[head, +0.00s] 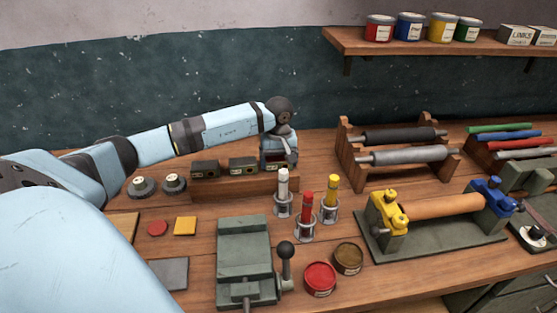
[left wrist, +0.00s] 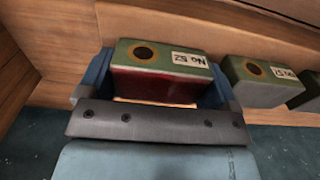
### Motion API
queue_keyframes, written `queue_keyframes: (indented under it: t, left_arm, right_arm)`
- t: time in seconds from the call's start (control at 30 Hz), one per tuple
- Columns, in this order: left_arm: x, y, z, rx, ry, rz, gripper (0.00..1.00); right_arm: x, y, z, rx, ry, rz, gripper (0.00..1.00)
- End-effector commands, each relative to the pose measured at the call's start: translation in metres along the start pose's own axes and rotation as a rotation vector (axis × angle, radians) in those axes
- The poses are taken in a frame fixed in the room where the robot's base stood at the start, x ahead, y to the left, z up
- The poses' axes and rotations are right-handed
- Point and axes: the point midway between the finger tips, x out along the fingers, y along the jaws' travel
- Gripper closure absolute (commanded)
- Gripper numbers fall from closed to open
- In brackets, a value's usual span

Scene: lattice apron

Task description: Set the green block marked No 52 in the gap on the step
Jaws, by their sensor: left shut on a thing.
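The green block marked No 52 (left wrist: 160,53) has a dark round spot ringed in yellow, a white label and a dark red side face. It sits between the two blue fingers of my left gripper (left wrist: 165,78), which is shut on it. In the head view my left gripper (head: 279,160) is at the right end of the wooden step (head: 225,189), with the block mostly hidden. Two similar blocks stand on the step to its left, a middle one (head: 243,165) and a left one (head: 205,168). I cannot tell whether block No 52 touches the step. My right gripper is not in view.
White, red and yellow sticks in holders (head: 306,215) stand just in front of the step's right end. A grey-green press (head: 245,258) with a ball lever is nearer. Dark knobs (head: 174,183) sit left of the step. A roller rack (head: 395,158) stands to the right.

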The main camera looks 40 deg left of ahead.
Motion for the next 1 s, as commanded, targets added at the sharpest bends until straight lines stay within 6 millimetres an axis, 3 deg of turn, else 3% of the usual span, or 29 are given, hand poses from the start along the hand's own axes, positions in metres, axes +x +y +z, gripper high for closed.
queue_keyframes:
  t: [0.1,0.13,0.2,0.57,1.0]
  left_arm:
    - [0.003,0.000,-0.001,0.000,0.002,0.001,0.66]
    - [0.004,0.000,0.000,0.000,0.000,-0.001,0.13]
    - [0.003,0.000,0.000,0.000,0.000,-0.001,0.00]
    - [-0.008,0.000,-0.001,0.000,0.003,0.002,0.00]
    - [-0.096,0.000,-0.001,0.000,0.003,0.002,0.00]
  right_arm:
    - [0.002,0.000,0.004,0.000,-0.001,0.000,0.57]
    - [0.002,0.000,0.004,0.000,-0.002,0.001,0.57]
    - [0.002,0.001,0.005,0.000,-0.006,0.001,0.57]
    - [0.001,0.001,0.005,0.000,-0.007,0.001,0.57]
    - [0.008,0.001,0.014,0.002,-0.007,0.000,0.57]
